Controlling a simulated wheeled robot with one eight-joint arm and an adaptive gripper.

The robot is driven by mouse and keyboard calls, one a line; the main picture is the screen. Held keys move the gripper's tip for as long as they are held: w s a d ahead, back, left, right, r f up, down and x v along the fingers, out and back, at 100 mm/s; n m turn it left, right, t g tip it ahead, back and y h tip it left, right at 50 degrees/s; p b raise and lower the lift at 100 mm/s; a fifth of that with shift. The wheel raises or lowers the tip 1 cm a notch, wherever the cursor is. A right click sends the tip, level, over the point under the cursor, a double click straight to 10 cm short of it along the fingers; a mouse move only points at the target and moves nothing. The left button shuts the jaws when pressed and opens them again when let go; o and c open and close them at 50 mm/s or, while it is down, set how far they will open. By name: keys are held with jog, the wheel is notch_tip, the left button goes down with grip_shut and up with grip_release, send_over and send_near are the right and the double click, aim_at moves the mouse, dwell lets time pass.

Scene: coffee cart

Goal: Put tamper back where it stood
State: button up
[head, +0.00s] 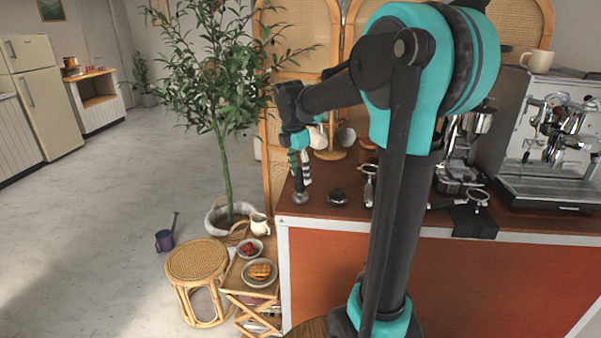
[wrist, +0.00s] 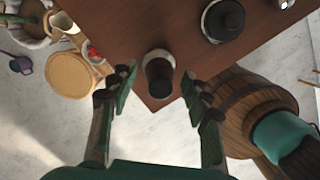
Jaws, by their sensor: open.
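The tamper, with a dark handle and a metal base, stands upright on the brown counter near its left corner. It shows in the head view (head: 300,198) and in the wrist view (wrist: 158,75), where I look down on its handle. My gripper (head: 301,178) is directly above the tamper, pointing down. In the wrist view my gripper (wrist: 157,92) is open, one finger on each side of the tamper, with a visible gap on both sides. In the head view the fingers partly hide the handle.
A dark round tool (head: 338,196) sits on the counter to the right, also in the wrist view (wrist: 222,19). A portafilter (head: 370,183) lies farther right. The counter edge (head: 283,232) is close. A stool (head: 197,262) and a plant (head: 215,100) stand left.

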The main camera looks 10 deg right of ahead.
aim_at(296, 183)
notch_tip(296, 183, up, 12)
jog(key=a, duration=0.1)
jog(key=shift+s+a, duration=0.3)
jog(key=shift+s, duration=0.15)
